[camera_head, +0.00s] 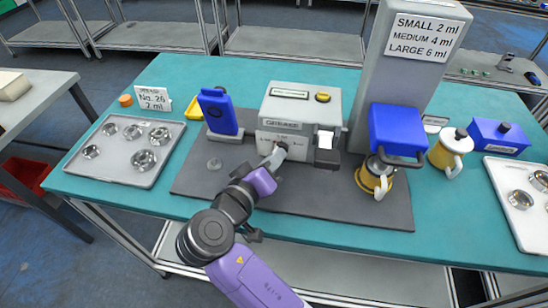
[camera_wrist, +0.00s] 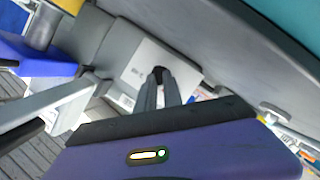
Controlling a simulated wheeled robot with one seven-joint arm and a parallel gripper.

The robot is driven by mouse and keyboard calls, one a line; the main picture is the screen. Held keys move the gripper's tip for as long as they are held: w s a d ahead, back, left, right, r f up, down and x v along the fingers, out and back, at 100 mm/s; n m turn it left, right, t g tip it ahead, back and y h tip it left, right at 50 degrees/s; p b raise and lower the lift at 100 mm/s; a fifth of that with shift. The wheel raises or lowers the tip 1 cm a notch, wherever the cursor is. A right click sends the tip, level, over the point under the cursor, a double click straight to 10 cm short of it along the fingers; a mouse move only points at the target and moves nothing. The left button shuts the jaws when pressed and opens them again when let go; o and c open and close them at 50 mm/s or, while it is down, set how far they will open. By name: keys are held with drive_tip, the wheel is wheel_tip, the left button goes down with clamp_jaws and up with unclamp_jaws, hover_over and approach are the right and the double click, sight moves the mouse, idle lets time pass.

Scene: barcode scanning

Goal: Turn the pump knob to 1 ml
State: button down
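The pump (camera_head: 297,113) is a light grey box on the dark grey mat, in the middle of the table. Its small dark knob (camera_head: 282,146) is low on the front face, with small dial marks around it that are too small to read. My gripper (camera_head: 275,156) reaches the knob from the front. In the wrist view, my gripper's two fingers (camera_wrist: 159,86) are close together with their tips at the dark knob (camera_wrist: 158,71), seemingly shut on it. The tips partly hide the knob, so its pointing direction cannot be told.
A blue device (camera_head: 219,112) stands left of the pump. A grey column with a size sign (camera_head: 425,36) and a blue-topped unit over a yellow-banded jug (camera_head: 374,178) stand to its right. A tray of metal parts (camera_head: 126,150) lies at the left. The mat's front (camera_head: 330,208) is clear.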

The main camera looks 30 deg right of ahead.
drive_tip(key=shift+n+p, duration=0.4)
drive_tip(key=shift+p, duration=0.05)
drive_tip(key=shift+a+f+n+h+p, duration=0.15)
drive_tip(key=shift+n+h+p, duration=0.2)
drive_tip(key=shift+n+h, duration=0.35)
drive_tip(key=c, duration=1.5)
unclamp_jaws()
drive_tip(key=shift+b+v, duration=0.65)
drive_tip(key=shift+v, duration=3.2)
